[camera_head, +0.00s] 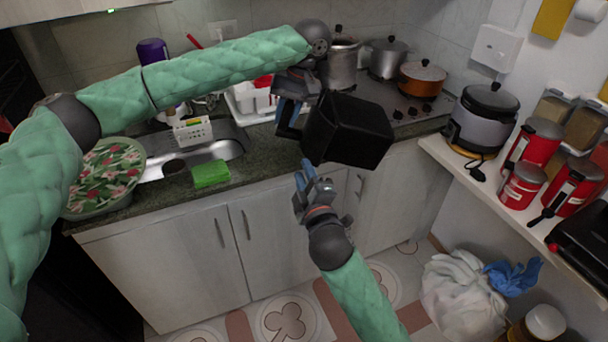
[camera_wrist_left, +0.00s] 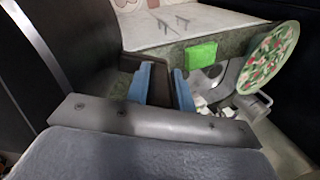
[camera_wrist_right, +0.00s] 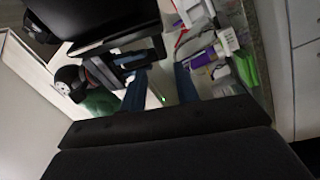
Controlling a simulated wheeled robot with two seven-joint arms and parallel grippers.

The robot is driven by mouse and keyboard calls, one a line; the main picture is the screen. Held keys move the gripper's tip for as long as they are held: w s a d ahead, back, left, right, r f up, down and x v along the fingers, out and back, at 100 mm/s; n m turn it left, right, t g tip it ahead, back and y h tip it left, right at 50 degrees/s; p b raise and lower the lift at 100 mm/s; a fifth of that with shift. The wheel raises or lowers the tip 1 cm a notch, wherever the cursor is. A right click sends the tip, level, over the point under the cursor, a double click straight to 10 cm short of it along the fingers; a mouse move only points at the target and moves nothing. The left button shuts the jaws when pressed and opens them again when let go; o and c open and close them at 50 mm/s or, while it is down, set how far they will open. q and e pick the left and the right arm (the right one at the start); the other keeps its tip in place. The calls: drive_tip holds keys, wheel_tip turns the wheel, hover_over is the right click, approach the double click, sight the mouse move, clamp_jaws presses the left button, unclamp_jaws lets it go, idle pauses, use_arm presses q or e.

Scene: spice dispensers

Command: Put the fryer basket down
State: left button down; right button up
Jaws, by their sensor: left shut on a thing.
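The black fryer basket (camera_head: 347,130) is a boxy bin held in the air in front of the counter edge, tilted. My left gripper (camera_head: 290,116) is shut on its handle, at the basket's left side; in the left wrist view the dark handle (camera_wrist_left: 160,90) sits between the blue fingers. The basket's dark body (camera_wrist_left: 75,45) fills the left of that view. My right gripper (camera_head: 309,180) is below and left of the basket, with its fingers apart and nothing seen between them. In the right wrist view the basket (camera_wrist_right: 100,18) is at the top.
The counter (camera_head: 262,160) has a sink, a green sponge (camera_head: 211,173), a dish rack (camera_head: 255,100) and a floral plate (camera_head: 108,165). Pots stand on the stove (camera_head: 385,100) behind the basket. The right shelf (camera_head: 470,180) holds a rice cooker (camera_head: 484,118) and several red canisters (camera_head: 533,143).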

sight(289, 137)
use_arm(q)
drive_tip(key=shift+w, duration=0.1)
use_arm(e)
drive_tip(key=shift+n, duration=0.5)
drive_tip(key=x, duration=1.2)
drive_tip(key=shift+a+r, duration=0.1)
drive_tip(key=shift+a, duration=0.05)
drive_tip(key=shift+c, duration=0.4)
clamp_jaws()
use_arm(q)
drive_tip(key=c, duration=1.1)
unclamp_jaws()
